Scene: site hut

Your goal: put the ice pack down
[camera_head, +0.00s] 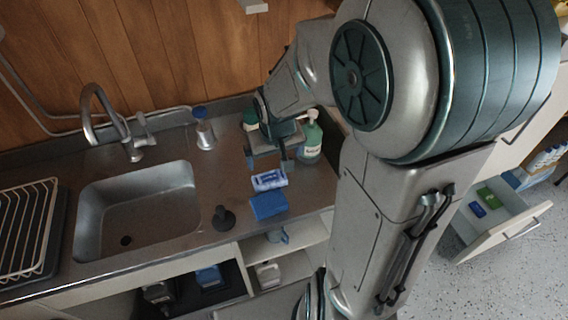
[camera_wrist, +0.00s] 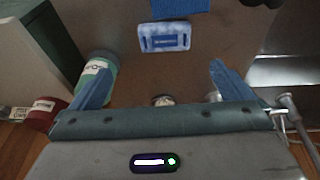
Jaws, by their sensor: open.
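The ice pack (camera_head: 269,179), a small blue-and-white pack with a label, lies flat on the steel counter to the right of the sink. It also shows in the wrist view (camera_wrist: 164,37), near the top centre. My gripper (camera_head: 268,162) is open and empty above the counter, just behind the ice pack. In the wrist view my gripper (camera_wrist: 162,80) has its two blue fingers spread wide, with the pack beyond the tips and not between them.
A blue cloth or sponge (camera_head: 268,205) lies in front of the pack. A black stopper-like object (camera_head: 223,218) stands left of it. A soap bottle (camera_head: 311,137) and a blue-capped bottle (camera_head: 203,131) stand behind. The sink (camera_head: 140,210) is left; an open drawer (camera_head: 500,222) is right.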

